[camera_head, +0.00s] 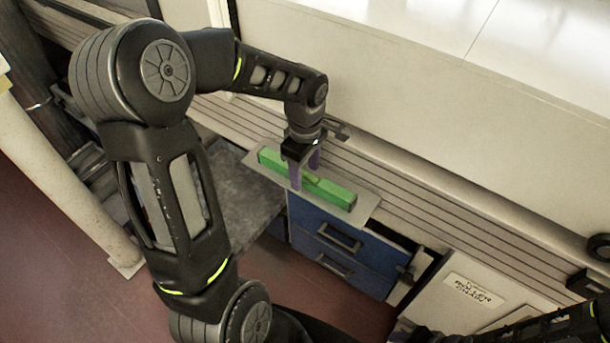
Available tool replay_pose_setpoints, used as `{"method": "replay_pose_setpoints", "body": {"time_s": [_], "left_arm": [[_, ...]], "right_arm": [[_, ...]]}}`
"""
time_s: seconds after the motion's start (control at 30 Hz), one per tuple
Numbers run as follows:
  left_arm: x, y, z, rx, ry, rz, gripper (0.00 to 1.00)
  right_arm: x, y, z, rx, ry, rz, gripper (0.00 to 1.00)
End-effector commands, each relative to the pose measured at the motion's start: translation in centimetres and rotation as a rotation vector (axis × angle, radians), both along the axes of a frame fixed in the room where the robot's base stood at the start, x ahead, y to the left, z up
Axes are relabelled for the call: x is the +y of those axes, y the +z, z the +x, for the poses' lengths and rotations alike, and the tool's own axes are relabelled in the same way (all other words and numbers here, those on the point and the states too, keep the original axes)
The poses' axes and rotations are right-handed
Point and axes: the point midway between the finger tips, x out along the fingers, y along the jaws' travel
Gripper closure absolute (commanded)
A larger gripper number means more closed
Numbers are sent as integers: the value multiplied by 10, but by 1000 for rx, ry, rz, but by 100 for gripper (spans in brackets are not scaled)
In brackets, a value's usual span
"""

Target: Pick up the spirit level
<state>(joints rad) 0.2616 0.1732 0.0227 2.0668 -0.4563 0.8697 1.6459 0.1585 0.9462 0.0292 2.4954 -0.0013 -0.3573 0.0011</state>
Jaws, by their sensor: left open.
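The spirit level (335,193) is a long green bar lying on a small grey top above a blue drawer unit. My left gripper (305,170) is open and points down at the middle of the level. One finger shows on the near side of the level and the other at its far side, so they appear to straddle it. Whether either finger touches it I cannot tell. The fingers hide a small part of the bar. My right arm shows at the lower right edge; its gripper is not in view.
The blue drawer unit (345,233) stands against a ribbed wall panel (430,195). A grey surface (240,195) lies to its left. A white labelled box (462,300) stands to the right. Reddish floor (70,265) is open at the lower left.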

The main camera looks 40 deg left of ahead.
Motion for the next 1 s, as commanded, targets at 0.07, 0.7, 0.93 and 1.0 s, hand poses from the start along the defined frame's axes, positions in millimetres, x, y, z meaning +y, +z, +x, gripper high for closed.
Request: {"method": "replay_pose_setpoints", "body": {"time_s": [0.07, 0.7, 0.93, 1.0], "left_arm": [[0, -7, 0, 1, -1, 0, 45], [0, -9, 0, -1, -1, 0, 45], [0, -9, 0, -1, -1, 0, 64], [0, -9, 0, -1, -1, 0, 70]], "right_arm": [[0, 0, 0, 0, 0, 0, 53], [0, 0, 0, 0, 0, 0, 53], [0, 0, 0, 0, 0, 0, 53], [0, 0, 0, 0, 0, 0, 53]]}}
